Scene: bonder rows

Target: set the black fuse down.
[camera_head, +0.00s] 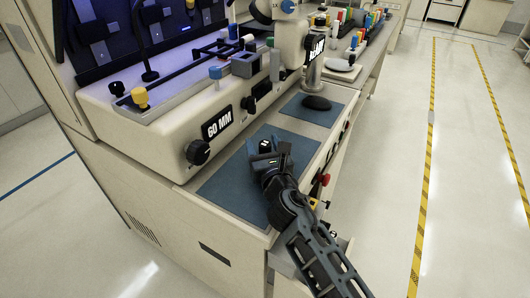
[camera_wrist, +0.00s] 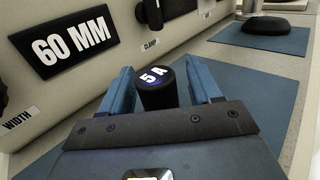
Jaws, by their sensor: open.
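The black fuse (camera_wrist: 157,96), marked "5 A" in white, is between the two blue fingers of my gripper (camera_wrist: 160,67) in the wrist view. The fingers are open, one on each side of it, with a small gap visible at the right. My gripper (camera_head: 268,151) is low over the near blue mat (camera_head: 222,188) in the head view, where the fuse (camera_head: 264,146) shows as a small dark shape with a white mark. The fuse's lower end is hidden by my gripper, so its contact with the mat cannot be seen directly.
The machine with the "60 MM" plate (camera_head: 217,122) and a black knob (camera_head: 198,152) stands left of the mat. A second blue mat (camera_head: 319,115) holds a dark rounded object (camera_head: 317,102). A red knob (camera_head: 324,179) sits at the bench's front edge. The right floor is clear.

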